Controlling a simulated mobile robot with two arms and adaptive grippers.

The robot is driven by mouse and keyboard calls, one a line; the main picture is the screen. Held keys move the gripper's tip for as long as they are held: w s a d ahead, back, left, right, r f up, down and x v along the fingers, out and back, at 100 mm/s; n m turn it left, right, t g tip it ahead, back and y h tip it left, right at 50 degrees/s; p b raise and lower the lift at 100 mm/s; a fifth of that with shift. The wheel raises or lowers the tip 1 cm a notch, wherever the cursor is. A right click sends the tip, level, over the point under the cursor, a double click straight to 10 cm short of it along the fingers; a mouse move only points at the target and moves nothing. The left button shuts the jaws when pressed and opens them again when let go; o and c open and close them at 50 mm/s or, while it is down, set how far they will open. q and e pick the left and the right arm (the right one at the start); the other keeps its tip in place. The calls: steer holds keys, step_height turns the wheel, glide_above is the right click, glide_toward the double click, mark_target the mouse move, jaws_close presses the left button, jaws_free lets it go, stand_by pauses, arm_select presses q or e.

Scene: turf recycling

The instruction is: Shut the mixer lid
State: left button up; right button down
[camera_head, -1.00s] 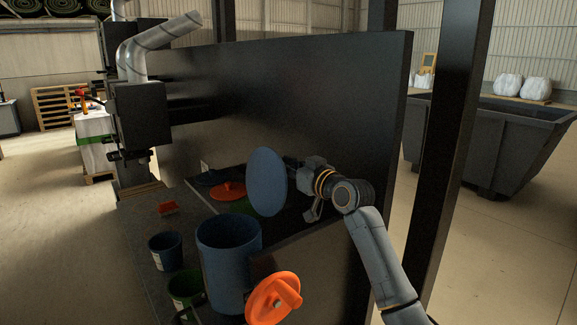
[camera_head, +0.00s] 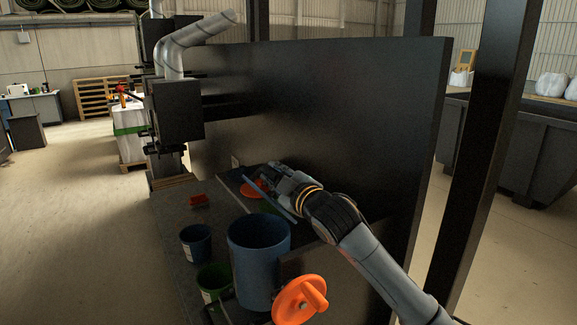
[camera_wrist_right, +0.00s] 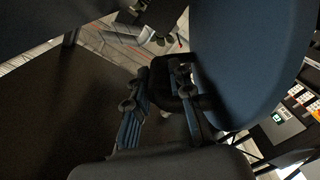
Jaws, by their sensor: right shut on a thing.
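The mixer is a blue drum (camera_head: 258,270) with its top open, in the lower middle of the head view. Its blue round lid (camera_head: 262,192) shows nearly edge-on, slanted above and behind the drum's rim, apart from it. In the right wrist view the lid's broad blue face (camera_wrist_right: 250,55) fills the upper right. My right gripper (camera_head: 282,180) is at the lid's far side. In the wrist view its fingers (camera_wrist_right: 162,108) are shut on the lid's black handle (camera_wrist_right: 172,72). My left gripper is in neither current view.
An orange handwheel (camera_head: 300,300) is at the drum's front right. A blue bucket (camera_head: 196,244) and a green bucket (camera_head: 212,280) stand left of the drum. A tall dark panel (camera_head: 330,120) rises behind the arm.

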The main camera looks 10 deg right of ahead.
steer(key=s+a+f+n, duration=0.1)
steer(key=a+f+n, duration=0.3)
steer(key=n, duration=0.1)
steer(key=s+a+f+n, duration=0.1)
steer(key=a+f+n, duration=0.1)
steer(key=a+n, duration=0.1)
steer(key=shift+s+a+f, duration=0.1)
steer(key=shift+s+f, duration=0.2)
steer(key=shift+s+a+f+n, duration=0.1)
steer(key=shift+a+f+n, duration=0.15)
steer(key=shift+f+n, duration=0.3)
steer(key=shift+s+a+f+n, duration=0.1)
steer(key=shift+a+f+n, duration=0.15)
steer(key=shift+f+n, duration=0.3)
steer(key=c, duration=1.4)
jaws_free()
steer(key=shift+c, duration=0.2)
steer(key=shift+d, duration=0.1)
steer(key=v, duration=1.2)
